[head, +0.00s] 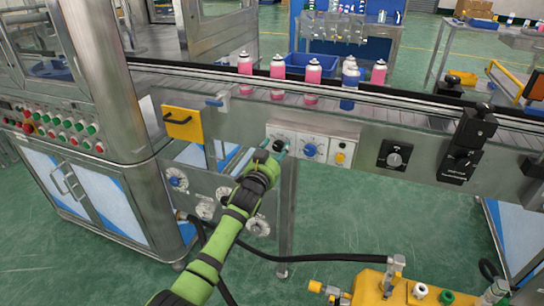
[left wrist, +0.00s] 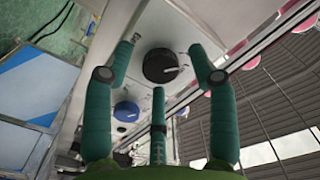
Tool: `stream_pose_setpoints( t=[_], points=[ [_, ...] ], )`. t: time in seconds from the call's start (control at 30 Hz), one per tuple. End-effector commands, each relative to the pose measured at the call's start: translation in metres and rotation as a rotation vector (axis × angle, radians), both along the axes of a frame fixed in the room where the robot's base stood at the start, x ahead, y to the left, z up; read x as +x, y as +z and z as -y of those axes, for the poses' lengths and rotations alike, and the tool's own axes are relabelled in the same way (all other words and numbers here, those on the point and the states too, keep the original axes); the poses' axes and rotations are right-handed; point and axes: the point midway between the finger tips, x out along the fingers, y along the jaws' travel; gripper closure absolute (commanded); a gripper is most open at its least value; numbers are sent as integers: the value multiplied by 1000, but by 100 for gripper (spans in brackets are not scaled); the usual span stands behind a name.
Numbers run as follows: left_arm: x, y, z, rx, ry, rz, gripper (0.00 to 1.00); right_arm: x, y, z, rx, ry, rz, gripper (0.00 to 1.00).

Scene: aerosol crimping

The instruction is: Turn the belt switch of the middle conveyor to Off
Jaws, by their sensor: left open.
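The middle conveyor (head: 420,115) runs across the head view with a small panel of controls (head: 322,139) on its front. A round black knob with a light pointer (left wrist: 162,66) sits on this panel; in the head view it is partly hidden by my gripper. A blue knob (head: 310,150) is beside it and also shows in the left wrist view (left wrist: 126,112). My left gripper (head: 279,148) is open at the panel. In the left wrist view its teal fingers (left wrist: 160,75) are spread around the black knob, and contact cannot be told. Labels are unreadable. My right gripper is out of view.
Pink and blue spray cans (head: 313,75) stand on the belt. A black rotary switch (head: 394,158) and a black box unit (head: 467,145) are farther right on the conveyor front. A yellow fixture (head: 380,288) stands in the foreground. A machine with buttons (head: 65,128) is at left.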

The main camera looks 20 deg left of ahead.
Motion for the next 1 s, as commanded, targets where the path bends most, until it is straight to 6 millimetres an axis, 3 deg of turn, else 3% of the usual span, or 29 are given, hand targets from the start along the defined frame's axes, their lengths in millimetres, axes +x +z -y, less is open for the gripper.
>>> stream_pose_setpoints(
  t=[0.17, 0.7, 1.0],
  points=[
    [-15, -2, -1, 1, 0, -2, 42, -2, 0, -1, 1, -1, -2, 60],
    [-105, -2, -5, 0, 0, -3, 42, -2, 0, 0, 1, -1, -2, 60],
    [-119, -1, -5, -1, 2, -4, 42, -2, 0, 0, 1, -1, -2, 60]
  ],
)
